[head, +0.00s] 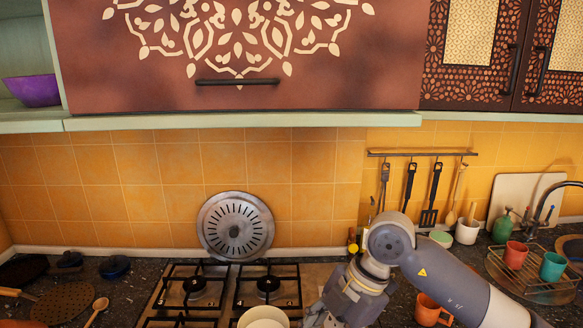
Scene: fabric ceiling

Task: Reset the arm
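My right arm comes in from the lower right and bends above the counter beside the stove. Its gripper (318,317) hangs low at the bottom edge of the head view, just right of a white bowl or pot (263,317). The fingers are partly cut off, so I cannot tell whether they are open or shut, or whether they touch anything. My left arm and gripper are not in view.
A stove (210,290) stands below the gripper's left. An orange mug (433,311) is close to my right forearm. A rack (530,280) with cups is at right. A round metal lid (235,226) leans on the wall. Cabinets (240,60) hang overhead.

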